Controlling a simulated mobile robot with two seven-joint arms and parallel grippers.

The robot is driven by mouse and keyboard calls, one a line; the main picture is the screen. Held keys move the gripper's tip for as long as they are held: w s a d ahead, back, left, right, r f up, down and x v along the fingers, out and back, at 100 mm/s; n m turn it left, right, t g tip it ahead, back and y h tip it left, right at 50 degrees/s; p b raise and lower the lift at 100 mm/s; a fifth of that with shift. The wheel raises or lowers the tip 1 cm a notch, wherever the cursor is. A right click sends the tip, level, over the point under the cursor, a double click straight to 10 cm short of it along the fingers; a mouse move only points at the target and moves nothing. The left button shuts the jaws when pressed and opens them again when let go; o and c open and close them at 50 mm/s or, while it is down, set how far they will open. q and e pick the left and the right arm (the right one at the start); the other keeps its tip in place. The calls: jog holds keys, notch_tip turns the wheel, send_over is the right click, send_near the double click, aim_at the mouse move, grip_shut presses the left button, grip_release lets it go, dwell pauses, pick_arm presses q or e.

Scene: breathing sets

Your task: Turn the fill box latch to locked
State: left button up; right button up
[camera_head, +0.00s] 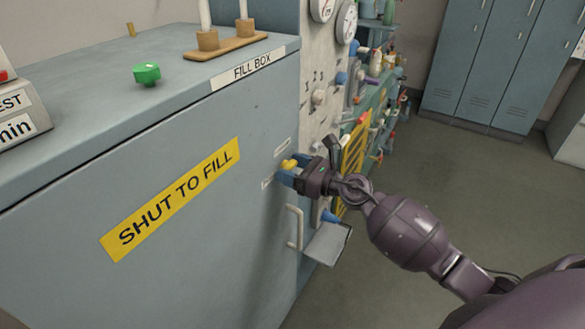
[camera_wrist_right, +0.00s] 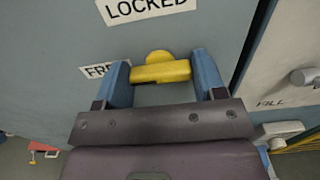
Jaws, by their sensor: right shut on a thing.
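The fill box (camera_head: 215,130) is a large blue-grey cabinet with a yellow "SHUT TO FILL" label on its front. Its yellow latch (camera_head: 289,163) sits near the right edge of the front, between two small white labels. In the right wrist view the latch (camera_wrist_right: 160,70) lies roughly crosswise, with a rounded hub above its bar. The "LOCKED" label (camera_wrist_right: 146,9) is above it and the "FREE" label (camera_wrist_right: 100,70) is to its left, partly hidden by a finger. My right gripper (camera_head: 287,172) is shut on the latch, its blue fingers at the bar's two ends. My left gripper is not in view.
A pale door handle (camera_head: 294,228) stands out below the latch. A grey shelf (camera_head: 328,243) juts out at the lower right. A panel with gauges (camera_head: 346,23) and valves adjoins the box on the right. Open floor (camera_head: 430,145) lies beyond my right arm.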

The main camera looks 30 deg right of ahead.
jog(key=shift+r+m+p, duration=0.2)
jog(key=shift+m+p, duration=0.4)
jog(key=shift+m, duration=0.2)
jog(key=shift+m+p, duration=0.45)
jog(key=shift+m, duration=0.35)
jog(key=shift+m+p, duration=0.45)
jog(key=shift+m, duration=0.35)
jog(key=shift+f+m+p, duration=0.15)
jog(key=shift+m+p, duration=0.8)
jog(key=shift+m, duration=1.05)
jog(key=o, duration=0.9)
